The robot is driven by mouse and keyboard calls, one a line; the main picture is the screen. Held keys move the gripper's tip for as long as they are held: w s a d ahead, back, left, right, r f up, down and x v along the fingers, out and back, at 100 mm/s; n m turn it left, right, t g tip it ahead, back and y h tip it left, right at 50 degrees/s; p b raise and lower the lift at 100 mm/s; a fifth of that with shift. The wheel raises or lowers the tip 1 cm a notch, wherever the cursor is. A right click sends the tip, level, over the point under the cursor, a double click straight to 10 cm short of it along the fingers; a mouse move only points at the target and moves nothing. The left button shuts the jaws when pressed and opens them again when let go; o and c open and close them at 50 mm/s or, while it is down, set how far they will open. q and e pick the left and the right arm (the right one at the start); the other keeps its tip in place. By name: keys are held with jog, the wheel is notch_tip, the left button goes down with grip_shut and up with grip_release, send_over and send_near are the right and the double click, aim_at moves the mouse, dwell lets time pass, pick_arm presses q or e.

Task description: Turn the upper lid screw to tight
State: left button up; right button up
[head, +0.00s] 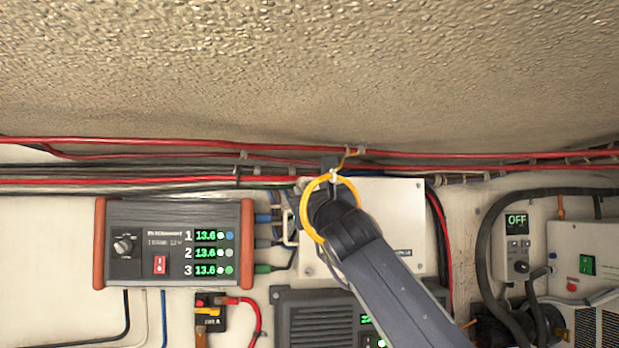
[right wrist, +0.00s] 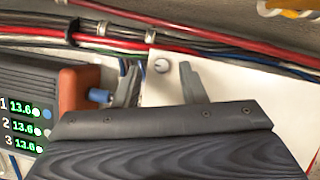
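The white box lid (head: 395,215) is on the wall, mid-picture in the head view. My right arm reaches up across it and hides part of it. In the right wrist view the upper lid screw (right wrist: 161,65) is a small pale round head near the top left corner of the lid (right wrist: 230,85). My right gripper (right wrist: 157,78) is open, with one finger to each side of the screw and nothing held. I cannot tell how far the fingertips stand off the lid. The screw is hidden behind my arm in the head view. My left gripper is out of view.
Red and black cables (head: 200,180) run along the wall just above the lid. The charger unit (head: 172,243) with green readouts is left of it, with plugs between. A yellow ring (head: 306,215) shows around my right wrist area. A dark unit (head: 310,315) is below.

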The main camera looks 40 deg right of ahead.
jog(key=shift+w+d+r, duration=0.15)
jog(key=shift+w+d, duration=0.1)
jog(key=shift+w, duration=0.1)
jog(key=shift+c, duration=0.5)
grip_shut()
